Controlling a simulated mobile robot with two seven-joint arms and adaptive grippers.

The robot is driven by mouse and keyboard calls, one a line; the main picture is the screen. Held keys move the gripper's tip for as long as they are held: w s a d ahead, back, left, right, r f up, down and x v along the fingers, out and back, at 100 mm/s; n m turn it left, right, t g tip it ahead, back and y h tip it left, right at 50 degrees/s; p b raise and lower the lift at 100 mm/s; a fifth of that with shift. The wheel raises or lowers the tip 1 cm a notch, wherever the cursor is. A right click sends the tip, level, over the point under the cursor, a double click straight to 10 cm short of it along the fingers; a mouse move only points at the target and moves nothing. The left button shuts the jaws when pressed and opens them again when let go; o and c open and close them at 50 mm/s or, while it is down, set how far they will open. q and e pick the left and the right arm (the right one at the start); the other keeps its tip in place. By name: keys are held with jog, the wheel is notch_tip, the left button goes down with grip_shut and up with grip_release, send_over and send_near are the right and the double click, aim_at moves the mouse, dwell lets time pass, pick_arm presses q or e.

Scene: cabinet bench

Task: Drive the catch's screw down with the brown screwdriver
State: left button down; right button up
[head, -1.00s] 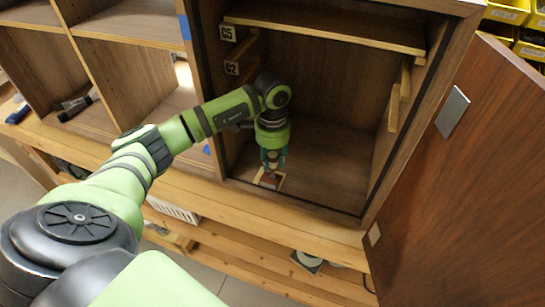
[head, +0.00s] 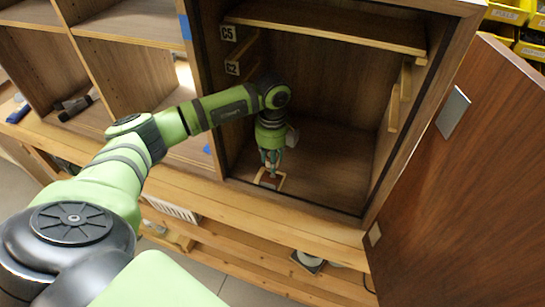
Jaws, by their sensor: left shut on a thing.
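My left gripper (head: 271,165) reaches down inside the open cabinet, near its front left floor. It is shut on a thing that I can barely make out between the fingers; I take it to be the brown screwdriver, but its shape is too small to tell. Just below the fingertips, a small light-wood frame (head: 281,182) with a brown middle lies on the cabinet floor. I cannot tell whether the fingers or the held thing touch it. I cannot make out the catch or its screw. My right gripper is not in view.
A shelf (head: 325,30) spans above. The wooden door (head: 460,190) stands open at right. The cabinet floor (head: 330,165) right of the gripper is clear.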

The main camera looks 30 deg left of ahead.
pick_arm(q)
jog(key=shift+r+p, duration=1.85)
jog(key=shift+r, duration=0.7)
